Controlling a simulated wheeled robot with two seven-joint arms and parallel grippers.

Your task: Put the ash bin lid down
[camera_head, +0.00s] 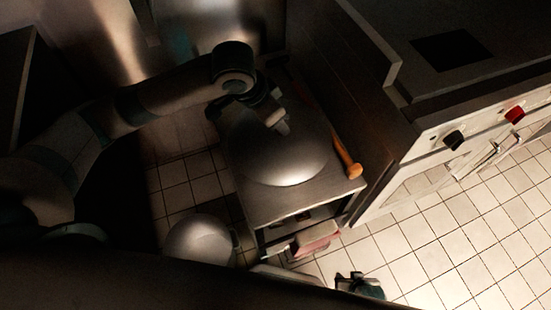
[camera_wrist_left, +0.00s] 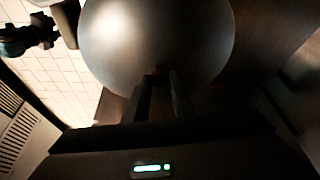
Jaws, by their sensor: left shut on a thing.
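The ash bin lid (camera_head: 285,160) is a smooth grey metal dome over the small steel table in the head view. It fills the upper middle of the left wrist view (camera_wrist_left: 160,40). My left gripper (camera_head: 278,122) reaches in from the left and is shut on the lid; in the left wrist view its two fingers (camera_wrist_left: 160,90) meet the lid's near part. The gripped part is hidden, and I cannot tell whether the lid touches the tabletop. My right gripper (camera_head: 358,286) is low over the tiled floor, dark and small, its jaws unclear.
The steel table (camera_head: 295,205) has bare top at its front edge. An orange wooden handle (camera_head: 346,158) lies along its right side. A pinkish thing (camera_head: 318,238) sits below the tabletop. A counter with a black knob (camera_head: 453,139) and a red knob (camera_head: 514,114) stands right.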

